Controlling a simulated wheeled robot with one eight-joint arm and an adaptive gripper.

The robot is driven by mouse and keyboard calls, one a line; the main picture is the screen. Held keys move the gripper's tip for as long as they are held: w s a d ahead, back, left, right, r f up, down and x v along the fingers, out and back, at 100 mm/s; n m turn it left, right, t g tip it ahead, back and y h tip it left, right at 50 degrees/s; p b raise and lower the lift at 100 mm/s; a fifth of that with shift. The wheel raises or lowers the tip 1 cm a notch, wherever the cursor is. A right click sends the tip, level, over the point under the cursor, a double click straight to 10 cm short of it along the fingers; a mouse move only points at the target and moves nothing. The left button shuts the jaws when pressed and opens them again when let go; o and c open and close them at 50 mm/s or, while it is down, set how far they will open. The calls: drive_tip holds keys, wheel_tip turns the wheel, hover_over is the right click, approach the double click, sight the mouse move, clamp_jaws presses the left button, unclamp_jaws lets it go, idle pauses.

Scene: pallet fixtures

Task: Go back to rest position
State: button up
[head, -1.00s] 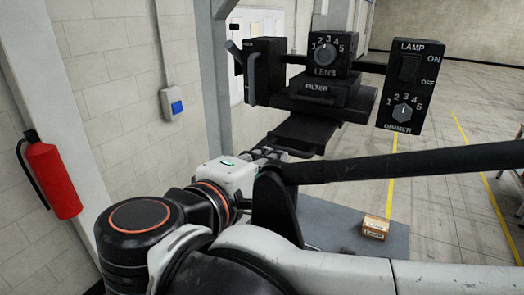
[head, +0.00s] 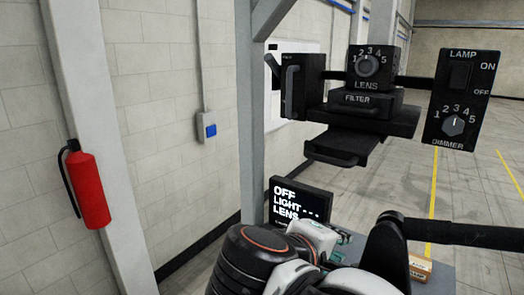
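A black fixture hangs at the upper right, with a LENS dial (head: 367,65), a FILTER drawer (head: 360,101), a side panel with an upright handle (head: 291,90), and a lower tray (head: 345,143) with a front handle. Its right panel carries a LAMP switch (head: 460,76) and a DIMMER knob (head: 453,125). A black display (head: 301,203) below reads OFF, LIGHT ---, LENS. My gripper (head: 341,240) is below the tray, clear of it, beside the display in the picture. It is small and partly hidden by my arm, so its opening is unclear.
A grey table (head: 438,273) holds a small orange-brown box (head: 420,268). A grey post (head: 252,120) stands left of the fixture. A red fire extinguisher (head: 88,188) and a blue-buttoned wall box (head: 208,128) are at left. The floor behind at right looks open.

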drive_tip(key=s+d+f+m+y+b, duration=0.1)
drive_tip(key=d+f+m+y+b, duration=0.1)
drive_tip(key=f+b, duration=0.6)
drive_tip(key=s+d+f+m+g+y+b, duration=0.1)
drive_tip(key=d+f+m+y+b, duration=0.2)
drive_tip(key=f, duration=1.4)
drive_tip(key=s+d+f+m+g+y+b, duration=0.1)
drive_tip(key=f+m+b, duration=0.3)
drive_tip(key=f+b, duration=0.8)
drive_tip(key=shift+s+d+f+y+b, duration=0.35)
drive_tip(key=shift+s+d+y, duration=0.25)
drive_tip(key=shift+y, duration=0.2)
